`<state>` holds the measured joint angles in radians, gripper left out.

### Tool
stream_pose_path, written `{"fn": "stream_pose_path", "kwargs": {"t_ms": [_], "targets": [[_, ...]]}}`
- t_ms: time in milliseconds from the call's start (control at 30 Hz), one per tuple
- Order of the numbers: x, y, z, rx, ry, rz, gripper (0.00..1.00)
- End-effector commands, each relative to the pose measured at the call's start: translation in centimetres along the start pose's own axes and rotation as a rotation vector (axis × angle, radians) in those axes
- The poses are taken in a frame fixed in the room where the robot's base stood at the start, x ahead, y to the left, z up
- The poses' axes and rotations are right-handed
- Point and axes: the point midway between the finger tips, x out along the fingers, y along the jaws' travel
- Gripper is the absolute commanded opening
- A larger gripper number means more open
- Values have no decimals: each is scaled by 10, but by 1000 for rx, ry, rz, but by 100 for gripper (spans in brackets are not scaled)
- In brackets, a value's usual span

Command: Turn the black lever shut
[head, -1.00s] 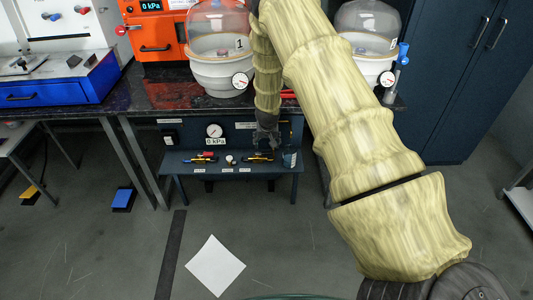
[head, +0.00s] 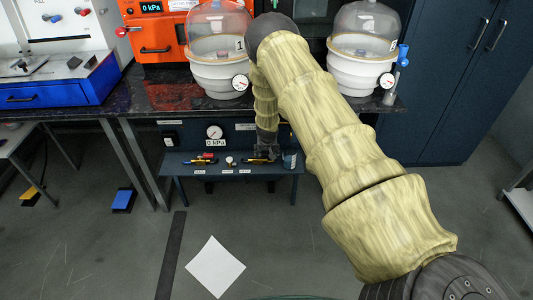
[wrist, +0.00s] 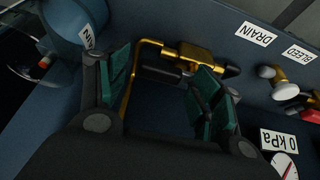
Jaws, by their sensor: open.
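In the wrist view the black lever (wrist: 162,74) shows as a short dark bar beside the brass valve (wrist: 193,53), by the DRAIN label. In the head view the valve (head: 250,161) sits on the low blue shelf, partly hidden by my gripper (head: 267,152). My gripper (wrist: 164,68) is open, with green pads either side of the lever in the wrist picture. Nothing is held. I cannot tell whether a pad touches the lever.
A white-knobbed BLEED valve (wrist: 268,72) and a red-handled valve (wrist: 288,92) stand to the right in the wrist view. A blue-grey can (head: 290,160) is close to the gripper. Glass domes (head: 219,20) stand on the bench above.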

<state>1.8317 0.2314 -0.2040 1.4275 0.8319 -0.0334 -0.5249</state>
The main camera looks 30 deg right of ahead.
Motion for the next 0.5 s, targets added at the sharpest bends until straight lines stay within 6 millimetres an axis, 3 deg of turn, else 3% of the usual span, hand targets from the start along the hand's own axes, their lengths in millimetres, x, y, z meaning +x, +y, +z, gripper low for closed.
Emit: {"fn": "stream_pose_path", "kwargs": {"t_ms": [267, 500], "targets": [[1, 0, 0, -1, 0, 0, 66], [1, 0, 0, -1, 0, 0, 24]]}}
